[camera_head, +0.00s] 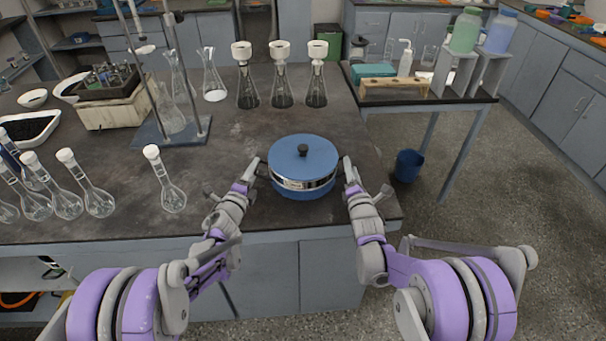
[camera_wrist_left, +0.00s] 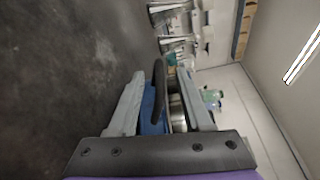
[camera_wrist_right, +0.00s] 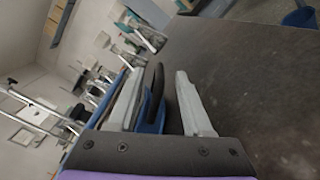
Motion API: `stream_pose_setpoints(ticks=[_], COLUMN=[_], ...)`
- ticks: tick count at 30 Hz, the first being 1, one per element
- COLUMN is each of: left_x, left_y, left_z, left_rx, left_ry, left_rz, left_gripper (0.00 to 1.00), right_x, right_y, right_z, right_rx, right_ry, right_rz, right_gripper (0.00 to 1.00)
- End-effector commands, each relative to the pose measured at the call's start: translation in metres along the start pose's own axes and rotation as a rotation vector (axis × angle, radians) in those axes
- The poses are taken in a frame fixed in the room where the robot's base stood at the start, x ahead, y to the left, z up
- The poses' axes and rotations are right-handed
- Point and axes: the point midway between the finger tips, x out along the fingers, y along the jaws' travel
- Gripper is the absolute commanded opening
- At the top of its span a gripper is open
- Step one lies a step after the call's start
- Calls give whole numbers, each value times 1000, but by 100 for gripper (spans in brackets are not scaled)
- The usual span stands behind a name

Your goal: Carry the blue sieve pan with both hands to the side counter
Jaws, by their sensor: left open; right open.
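The blue sieve pan (camera_head: 303,186) sits upright on the dark bench near its front right corner, with a blue lid, a black knob and a silver band. My left gripper (camera_head: 258,167) is at the pan's left side, and my right gripper (camera_head: 347,164) is at its right side. In the left wrist view a dark handle (camera_wrist_left: 158,95) stands between the open fingers, with blue pan behind it. In the right wrist view another dark handle (camera_wrist_right: 151,98) is between the open fingers, nearer one finger. Contact cannot be told.
The side counter (camera_head: 386,97) stands to the right across a floor gap, holding a teal box, a wooden rack, a white bottle and jars on a stand. A blue bin (camera_head: 409,165) is on the floor below. Flasks (camera_head: 282,88) and a volumetric flask (camera_head: 172,195) stand on the bench.

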Motion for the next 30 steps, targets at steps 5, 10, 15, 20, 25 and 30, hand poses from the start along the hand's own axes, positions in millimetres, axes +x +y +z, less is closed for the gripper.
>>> stream_pose_setpoints(ticks=[5, 10, 15, 20, 25, 30], left_x=[16, 19, 19, 19, 18, 18], left_y=[0, 0, 0, 0, 0, 0], left_z=[0, 0, 0, 0, 0, 0], left_rx=[1, 0, 0, 0, 0, 0], left_ry=[-1, -1, -1, -1, -1, -1], left_rz=[1, 1, 1, 0, 0, 0], left_gripper=[50, 50, 50, 25, 0, 0], right_x=[16, 19, 19, 19, 18, 18], right_y=[0, 0, 0, 0, 0, 0], right_z=[0, 0, 0, 0, 0, 0], right_rx=[0, 0, 0, 0, 0, 0], right_ry=[0, 0, 0, 0, 0, 0], right_rz=[0, 0, 0, 0, -1, -1], right_gripper=[50, 50, 50, 25, 0, 0])
